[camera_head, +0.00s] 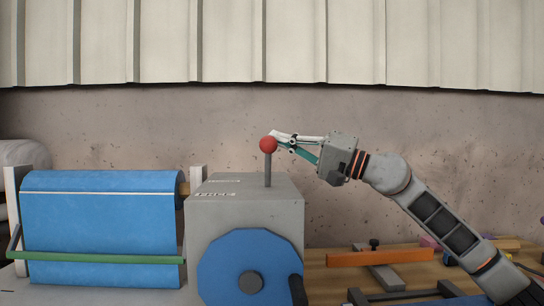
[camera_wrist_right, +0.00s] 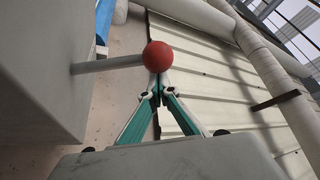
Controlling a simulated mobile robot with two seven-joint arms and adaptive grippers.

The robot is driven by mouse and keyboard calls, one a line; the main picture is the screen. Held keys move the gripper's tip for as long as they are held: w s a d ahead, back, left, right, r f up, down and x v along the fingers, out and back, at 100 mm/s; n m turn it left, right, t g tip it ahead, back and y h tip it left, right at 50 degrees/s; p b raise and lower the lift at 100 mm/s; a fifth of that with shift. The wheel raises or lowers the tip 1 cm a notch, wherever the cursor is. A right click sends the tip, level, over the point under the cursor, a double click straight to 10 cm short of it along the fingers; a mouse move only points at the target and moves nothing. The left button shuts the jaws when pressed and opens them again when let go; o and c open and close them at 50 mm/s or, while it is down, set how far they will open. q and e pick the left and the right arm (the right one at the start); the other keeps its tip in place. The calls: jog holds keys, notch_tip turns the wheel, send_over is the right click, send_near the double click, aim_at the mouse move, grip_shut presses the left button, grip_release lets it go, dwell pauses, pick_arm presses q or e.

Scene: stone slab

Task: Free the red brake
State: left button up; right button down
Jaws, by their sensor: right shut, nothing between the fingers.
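The red brake is a lever with a round red knob (camera_head: 268,145) on a grey rod (camera_head: 268,170). It stands upright on top of a grey machine box (camera_head: 245,197). My right gripper (camera_head: 275,138) comes in from the right with its fingertips at the knob. In the right wrist view the red knob (camera_wrist_right: 158,56) sits just beyond the closed fingertips (camera_wrist_right: 158,80), and the rod (camera_wrist_right: 105,65) runs left to the box. The fingers are shut with nothing between them. I cannot tell whether they touch the knob. My left gripper is not in view.
A blue roll (camera_head: 100,225) with a green bar (camera_head: 100,258) is left of the box. A blue wheel (camera_head: 235,262) with a dark handle is on the box's front. A wooden bench (camera_head: 325,285) at right holds an orange bar (camera_head: 380,257) and tools.

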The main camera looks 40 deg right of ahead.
jog(key=shift+s+a+b, duration=0.3)
jog(key=shift+s+b, duration=0.05)
jog(key=shift+s, duration=0.35)
jog(key=shift+f, duration=0.1)
